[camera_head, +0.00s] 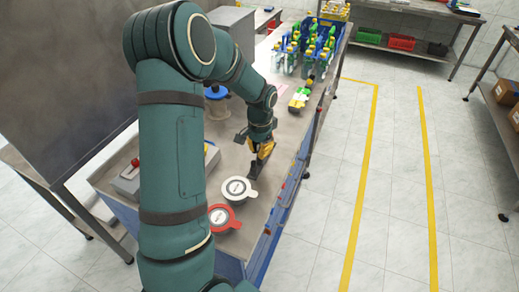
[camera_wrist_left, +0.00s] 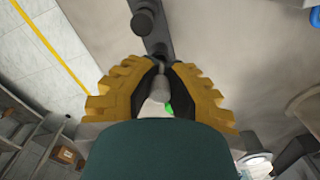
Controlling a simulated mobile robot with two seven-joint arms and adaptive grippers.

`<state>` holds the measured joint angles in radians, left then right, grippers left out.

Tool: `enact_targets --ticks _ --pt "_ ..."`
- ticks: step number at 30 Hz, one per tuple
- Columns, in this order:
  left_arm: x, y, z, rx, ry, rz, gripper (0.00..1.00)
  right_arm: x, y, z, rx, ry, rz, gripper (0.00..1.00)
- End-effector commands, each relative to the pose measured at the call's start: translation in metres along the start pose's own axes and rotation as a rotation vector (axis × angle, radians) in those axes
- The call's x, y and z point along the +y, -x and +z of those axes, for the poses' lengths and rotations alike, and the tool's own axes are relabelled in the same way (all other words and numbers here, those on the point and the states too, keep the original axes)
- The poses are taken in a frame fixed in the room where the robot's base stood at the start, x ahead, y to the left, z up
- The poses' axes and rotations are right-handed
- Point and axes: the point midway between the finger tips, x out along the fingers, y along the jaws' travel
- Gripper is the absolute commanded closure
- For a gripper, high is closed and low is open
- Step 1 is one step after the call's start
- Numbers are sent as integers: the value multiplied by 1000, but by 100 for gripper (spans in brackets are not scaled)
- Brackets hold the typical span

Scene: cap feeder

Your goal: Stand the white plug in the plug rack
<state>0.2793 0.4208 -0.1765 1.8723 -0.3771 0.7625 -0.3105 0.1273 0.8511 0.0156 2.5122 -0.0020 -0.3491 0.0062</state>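My left gripper (camera_head: 257,158) is low over the worktop, just above the far end of the dark plug rack (camera_head: 252,186). In the left wrist view its yellow fingers (camera_wrist_left: 158,75) are closed on a pale, light-grey piece that looks like the white plug (camera_wrist_left: 157,92). The fingers hide part of it, and I cannot tell whether its lower end touches the rack. The dark rack (camera_wrist_left: 150,48) runs up from the fingertips, with a dark round piece on it. My right gripper is not in view.
A white round lid (camera_head: 237,187) and a red-rimmed one (camera_head: 222,217) lie near the rack. A green-and-yellow item (camera_head: 300,97) and several bottles (camera_head: 308,48) stand farther back. The worktop's right edge is close to the gripper.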

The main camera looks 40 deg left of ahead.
Motion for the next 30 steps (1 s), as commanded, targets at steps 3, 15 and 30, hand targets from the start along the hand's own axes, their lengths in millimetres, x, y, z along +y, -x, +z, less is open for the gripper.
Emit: enact_targets --ticks 3,15,30 --pt "0 -3 0 0 0 0 100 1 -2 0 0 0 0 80" --pt "0 -12 0 0 0 0 100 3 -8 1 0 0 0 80" --pt "0 -22 0 -1 0 0 100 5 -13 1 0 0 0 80"
